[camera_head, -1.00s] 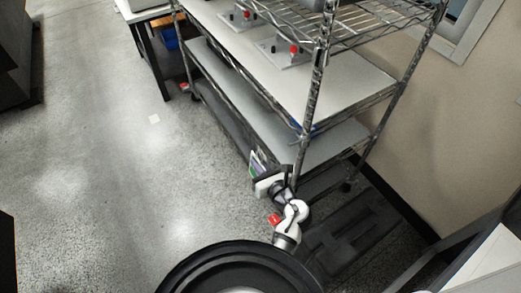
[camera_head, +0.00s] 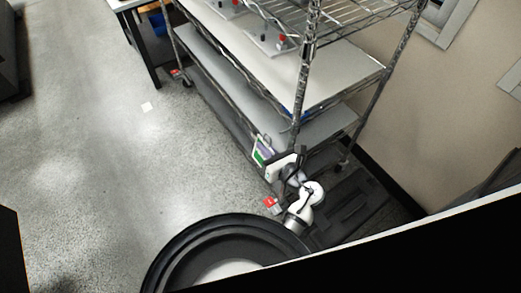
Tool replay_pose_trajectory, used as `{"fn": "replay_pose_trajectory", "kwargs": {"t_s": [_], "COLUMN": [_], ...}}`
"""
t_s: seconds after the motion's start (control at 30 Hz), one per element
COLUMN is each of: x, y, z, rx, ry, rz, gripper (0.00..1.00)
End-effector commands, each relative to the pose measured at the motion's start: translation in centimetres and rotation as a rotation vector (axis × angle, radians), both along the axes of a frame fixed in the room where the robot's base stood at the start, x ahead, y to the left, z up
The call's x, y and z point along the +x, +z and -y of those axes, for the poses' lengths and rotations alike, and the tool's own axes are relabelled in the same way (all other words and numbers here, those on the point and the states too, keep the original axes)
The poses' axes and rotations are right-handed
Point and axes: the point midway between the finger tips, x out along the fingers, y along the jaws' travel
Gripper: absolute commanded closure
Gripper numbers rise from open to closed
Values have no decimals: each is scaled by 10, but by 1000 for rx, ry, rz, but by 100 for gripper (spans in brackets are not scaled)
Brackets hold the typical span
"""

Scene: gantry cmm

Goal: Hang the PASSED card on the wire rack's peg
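The card (camera_head: 263,150), with green, white and purple on it, is at the end of my gripper (camera_head: 268,159), low beside the wire rack (camera_head: 304,75). It looks held there, though the fingertips are small and mostly hidden. The card is tilted, close to the rack's near front post and lower shelves in the picture; I cannot tell whether it touches them. Its lettering is unreadable. I cannot make out the peg. A small blue part (camera_head: 290,112) shows at the edge of a shelf near that post.
Fixtures with red knobs (camera_head: 282,38) stand on an upper shelf. A dark-legged table (camera_head: 128,4) is at the top left. Open floor (camera_head: 90,150) lies left of the rack; a wall (camera_head: 440,120) stands at right. A large dark surface with a white edge (camera_head: 440,215) fills the lower right.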

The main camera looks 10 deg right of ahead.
Motion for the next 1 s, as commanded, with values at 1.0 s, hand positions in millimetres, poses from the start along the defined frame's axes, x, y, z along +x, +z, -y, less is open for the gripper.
{"fn": "replay_pose_trajectory", "kwargs": {"t_s": [1.0], "x": [20], "y": [-11], "z": [56], "rx": [-1], "ry": [2], "rz": [-1], "gripper": [100]}}
